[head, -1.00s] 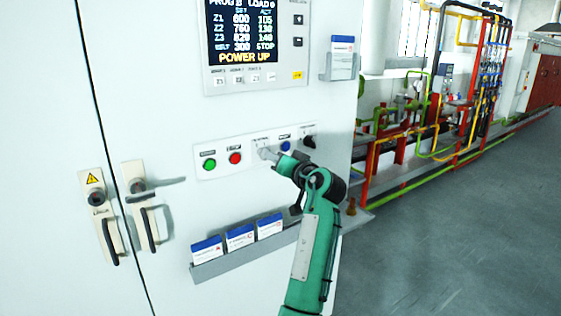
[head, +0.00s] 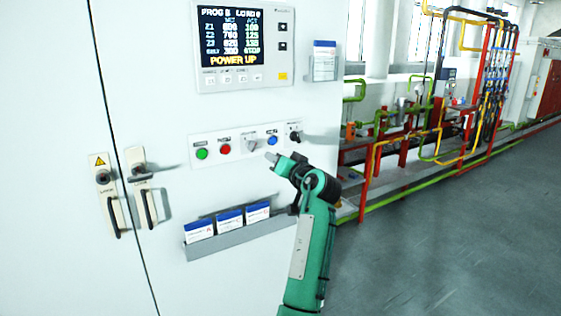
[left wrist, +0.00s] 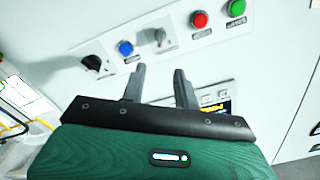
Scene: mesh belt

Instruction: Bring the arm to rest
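My left arm is green and black and comes up from the bottom of the head view. My left gripper (head: 272,157) is in front of the white cabinet (head: 130,60), just below and right of a grey selector knob (head: 250,145) on the button strip. In the left wrist view, its two dark fingers (left wrist: 159,88) stand apart with nothing between them. That view also shows the grey knob (left wrist: 159,38) beyond the fingertips, apart from them. My right gripper is in neither view.
The strip also has green (head: 201,154), red (head: 225,149) and blue (head: 272,141) buttons and a black knob (head: 295,137). The display (head: 230,38) reads POWER UP. A card rack (head: 235,235) juts out below. Door handles (head: 148,207) protrude at left. Grey floor (head: 450,230) is open at right.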

